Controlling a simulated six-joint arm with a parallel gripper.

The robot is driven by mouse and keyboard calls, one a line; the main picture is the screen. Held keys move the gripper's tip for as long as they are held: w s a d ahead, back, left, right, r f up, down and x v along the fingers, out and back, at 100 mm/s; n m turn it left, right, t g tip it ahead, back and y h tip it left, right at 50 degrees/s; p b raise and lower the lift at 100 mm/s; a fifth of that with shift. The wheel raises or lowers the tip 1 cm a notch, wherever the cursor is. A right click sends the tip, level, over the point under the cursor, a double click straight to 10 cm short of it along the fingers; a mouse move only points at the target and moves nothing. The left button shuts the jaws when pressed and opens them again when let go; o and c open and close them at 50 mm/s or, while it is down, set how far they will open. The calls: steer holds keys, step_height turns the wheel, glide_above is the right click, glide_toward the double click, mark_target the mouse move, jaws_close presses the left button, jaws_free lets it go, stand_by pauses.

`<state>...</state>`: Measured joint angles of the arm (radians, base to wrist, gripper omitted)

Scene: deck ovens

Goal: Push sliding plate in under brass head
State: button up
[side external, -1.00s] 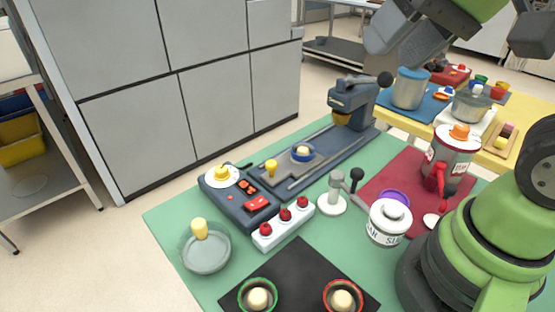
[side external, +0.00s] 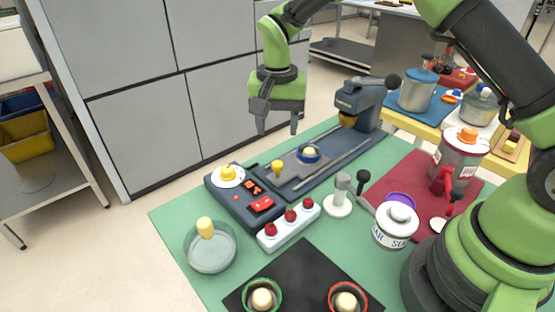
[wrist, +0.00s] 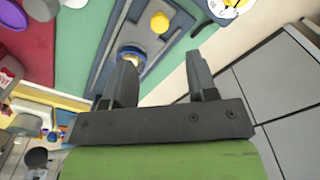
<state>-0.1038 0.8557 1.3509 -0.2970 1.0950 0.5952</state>
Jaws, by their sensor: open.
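The sliding plate (side external: 295,168) is a grey slab on the rails of a dark blue base (side external: 336,165). It carries a yellow knob (side external: 277,167) at its near left end and a blue ring with a pale piece (side external: 309,154) inside. The brass head (side external: 348,119) hangs under a dark press at the far right end of the rails, apart from the plate. My gripper (side external: 279,130) is open and empty, pointing down above and behind the plate. In the wrist view the yellow knob (wrist: 159,22) and blue ring (wrist: 131,54) lie beyond the open fingers (wrist: 160,84).
A panel with red buttons (side external: 262,205) and a white dial with yellow knob (side external: 227,174) adjoin the base at left. A white block with red knobs (side external: 290,219), a white lever stand (side external: 338,196) and a glass dish (side external: 209,248) stand in front.

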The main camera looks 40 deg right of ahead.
mark_target(277, 163)
step_height(277, 163, down, 9)
steer(key=shift+f, duration=0.1)
steer(key=shift+c, duration=0.5)
